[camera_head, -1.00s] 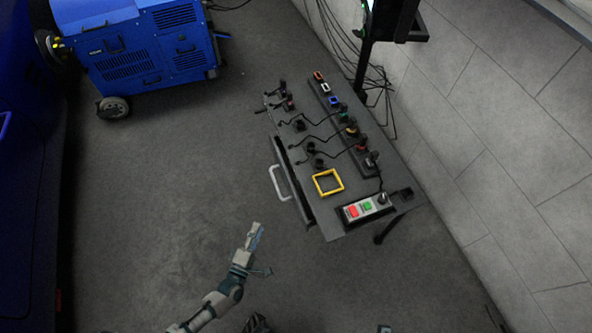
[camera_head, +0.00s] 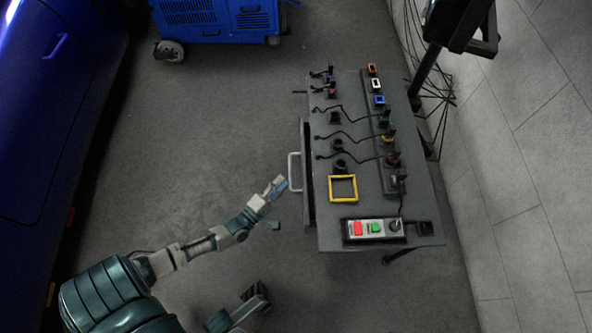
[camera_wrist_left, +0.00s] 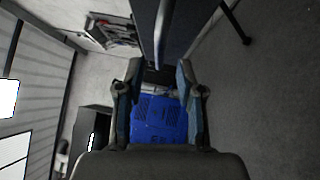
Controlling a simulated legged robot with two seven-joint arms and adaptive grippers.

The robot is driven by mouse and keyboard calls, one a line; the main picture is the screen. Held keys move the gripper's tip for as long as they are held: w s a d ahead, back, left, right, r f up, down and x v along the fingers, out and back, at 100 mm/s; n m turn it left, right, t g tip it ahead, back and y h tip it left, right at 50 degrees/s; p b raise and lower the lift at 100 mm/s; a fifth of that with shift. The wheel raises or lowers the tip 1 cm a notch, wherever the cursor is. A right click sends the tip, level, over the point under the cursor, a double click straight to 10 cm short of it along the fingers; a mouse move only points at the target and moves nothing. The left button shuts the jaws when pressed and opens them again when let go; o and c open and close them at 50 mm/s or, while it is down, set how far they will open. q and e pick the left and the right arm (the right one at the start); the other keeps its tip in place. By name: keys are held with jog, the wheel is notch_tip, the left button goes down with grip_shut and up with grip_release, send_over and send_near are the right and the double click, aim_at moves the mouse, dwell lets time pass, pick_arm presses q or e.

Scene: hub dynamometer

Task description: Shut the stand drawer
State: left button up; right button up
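The stand (camera_head: 352,110) has a drawer (camera_head: 304,200) on its left side, pulled out a little, with a narrow dark gap along the stand's edge. The pale drawer handle (camera_head: 292,172) stands out to the left. My left gripper (camera_head: 280,185) is just left of the handle's lower end; I cannot tell whether they touch. In the left wrist view the left gripper (camera_wrist_left: 160,85) is open and empty, with the handle (camera_wrist_left: 163,35) ahead, above the gap between the fingers. A part of my right arm shows at the bottom, with what looks like its gripper (camera_head: 258,294), its fingers unclear.
The stand top carries a yellow frame (camera_head: 343,188), a button box (camera_head: 371,229), and several cabled plugs. A monitor post (camera_head: 425,75) stands behind right. A blue machine (camera_head: 215,20) is at the back and a blue car (camera_head: 60,90) at left. The floor between is clear.

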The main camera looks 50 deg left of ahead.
aim_at(290, 170)
pick_arm(q)
jog(key=w, duration=0.1)
jog(key=w+a, duration=0.1)
jog(key=w, duration=0.1)
jog(key=w+b, duration=0.1)
jog(key=w, duration=0.1)
jog(key=shift+w+a, duration=0.1)
jog(key=shift+a, duration=0.2)
jog(key=shift+w+r, duration=0.1)
jog(key=shift+w, duration=0.1)
jog(key=shift+w+d+r, duration=0.1)
jog(key=shift+d+r, duration=0.15)
jog(key=shift+d, duration=0.15)
jog(key=c, duration=0.7)
jog(key=shift+a, duration=0.2)
grip_shut()
jog(key=shift+f, duration=0.1)
